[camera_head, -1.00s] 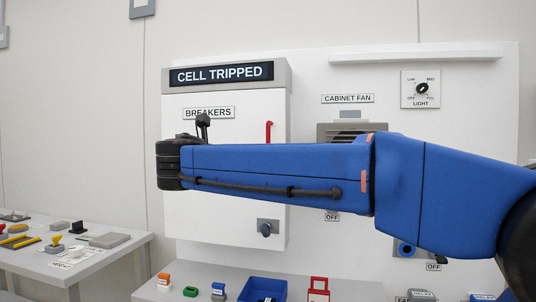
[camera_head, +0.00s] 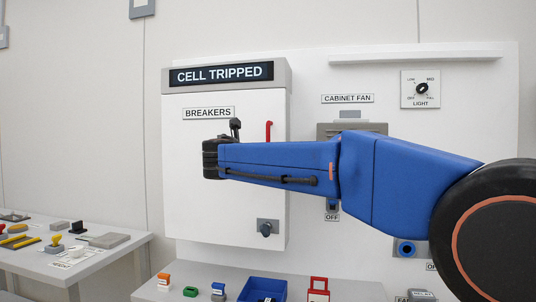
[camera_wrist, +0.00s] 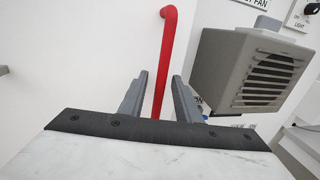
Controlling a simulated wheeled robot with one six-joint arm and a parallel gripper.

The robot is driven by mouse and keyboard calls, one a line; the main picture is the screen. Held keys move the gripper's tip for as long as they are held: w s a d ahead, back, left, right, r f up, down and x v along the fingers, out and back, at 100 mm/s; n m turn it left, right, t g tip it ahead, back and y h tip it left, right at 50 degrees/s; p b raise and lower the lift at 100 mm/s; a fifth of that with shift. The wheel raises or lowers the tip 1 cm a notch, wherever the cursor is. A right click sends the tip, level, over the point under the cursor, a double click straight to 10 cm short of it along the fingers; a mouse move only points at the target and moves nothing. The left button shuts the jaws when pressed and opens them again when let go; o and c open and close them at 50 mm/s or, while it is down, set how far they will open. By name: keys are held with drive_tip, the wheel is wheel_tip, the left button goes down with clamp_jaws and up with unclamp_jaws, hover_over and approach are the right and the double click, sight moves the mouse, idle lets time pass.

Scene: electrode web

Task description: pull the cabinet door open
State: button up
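The white cabinet door (camera_head: 200,200) under the "CELL TRIPPED" display looks shut. Its red bar handle (camera_head: 268,131) is near the door's right edge; my arm hides its lower part. In the wrist view the red handle (camera_wrist: 168,60) runs down between the two grey fingers of my gripper (camera_wrist: 159,88). The fingers are open, with a gap on each side of the handle. I cannot tell how far the handle reaches in between them. In the head view my arm hides the fingers.
A grey vented fan box (camera_wrist: 255,72) stands out from the wall just right of the fingers. A dark knob (camera_head: 265,228) is at the door's lower right. A table (camera_head: 135,240) with small items is at left; a bench (camera_head: 345,288) with a blue bin (camera_head: 263,287) is below.

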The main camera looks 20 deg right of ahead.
drive_tip(key=shift+w+d, duration=0.15)
drive_tip(key=shift+d, duration=0.05)
clamp_jaws()
drive_tip(key=shift+a, duration=0.1)
